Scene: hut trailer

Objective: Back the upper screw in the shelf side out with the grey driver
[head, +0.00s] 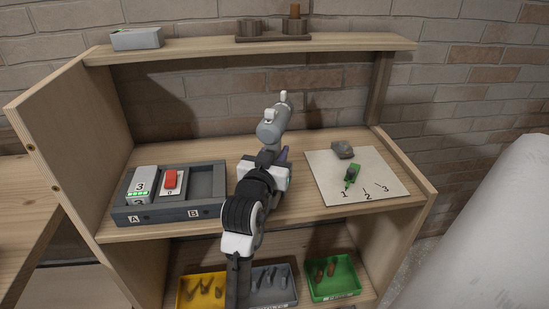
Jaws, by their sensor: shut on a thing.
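The shelf's left side panel (62,135) is pale wood and carries two screws near its outer edge. The upper screw (30,147) looks small and dark; the lower screw (55,189) is below and to its right. How far either stands out is too small to tell. My gripper (277,105) is raised above the middle of the worktop, well right of the screws and touching neither. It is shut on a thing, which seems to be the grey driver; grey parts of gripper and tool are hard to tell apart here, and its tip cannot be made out.
A dark tray (168,212) marked A and B holds a white-green block and a red one. The top shelf (200,51) overhangs. Yellow, grey and green bins stand below.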

